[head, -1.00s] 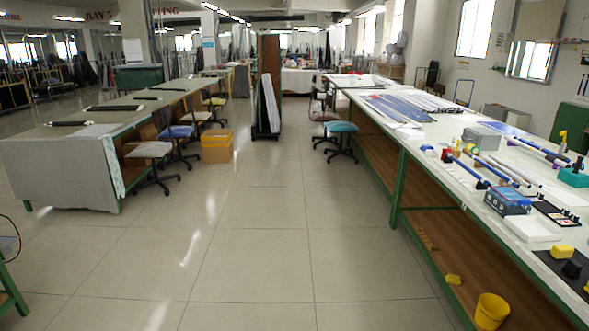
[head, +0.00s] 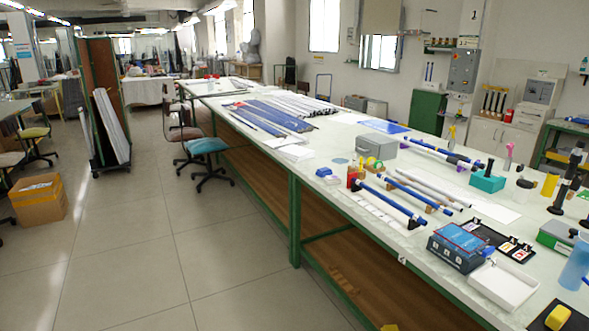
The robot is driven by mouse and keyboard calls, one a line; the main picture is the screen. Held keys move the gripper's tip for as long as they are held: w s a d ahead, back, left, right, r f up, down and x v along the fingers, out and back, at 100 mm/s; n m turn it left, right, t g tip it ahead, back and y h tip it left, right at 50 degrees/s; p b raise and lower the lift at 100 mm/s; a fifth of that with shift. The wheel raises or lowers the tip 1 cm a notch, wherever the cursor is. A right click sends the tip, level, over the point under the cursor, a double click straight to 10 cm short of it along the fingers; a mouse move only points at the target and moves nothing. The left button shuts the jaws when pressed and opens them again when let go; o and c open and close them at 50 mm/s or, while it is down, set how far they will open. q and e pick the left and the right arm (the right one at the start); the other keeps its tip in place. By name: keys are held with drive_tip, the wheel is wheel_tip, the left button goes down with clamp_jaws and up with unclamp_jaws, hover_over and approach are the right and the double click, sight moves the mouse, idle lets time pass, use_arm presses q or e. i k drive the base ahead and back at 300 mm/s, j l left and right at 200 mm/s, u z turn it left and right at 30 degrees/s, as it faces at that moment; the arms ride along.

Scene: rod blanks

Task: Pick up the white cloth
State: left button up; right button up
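I cannot make out a white cloth for certain. A flat white piece (head: 296,152), cloth or paper, lies on the long workbench (head: 335,170) near its left edge, in front of the blue rods. Another flat white sheet (head: 492,210) lies farther right on the bench, beside the grey rods. Neither of my grippers is in the head view.
The bench's near end holds blue rods (head: 392,200), a blue box (head: 456,247), a white tray (head: 502,284) and a grey box (head: 377,146). A teal chair (head: 207,146) stands against the bench's left side. A cardboard box (head: 40,198) sits at left; the floor (head: 135,240) between is clear.

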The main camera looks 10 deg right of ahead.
sight(334, 179)
drive_tip(key=i+l, duration=0.15)
drive_tip(key=i, duration=0.85)
drive_tip(key=i+l, duration=0.1)
drive_tip(key=i, duration=0.85)
drive_tip(key=i+z, duration=0.25)
drive_tip(key=i, duration=0.2)
drive_tip(key=i+j+z, duration=0.25)
drive_tip(key=i, duration=0.15)
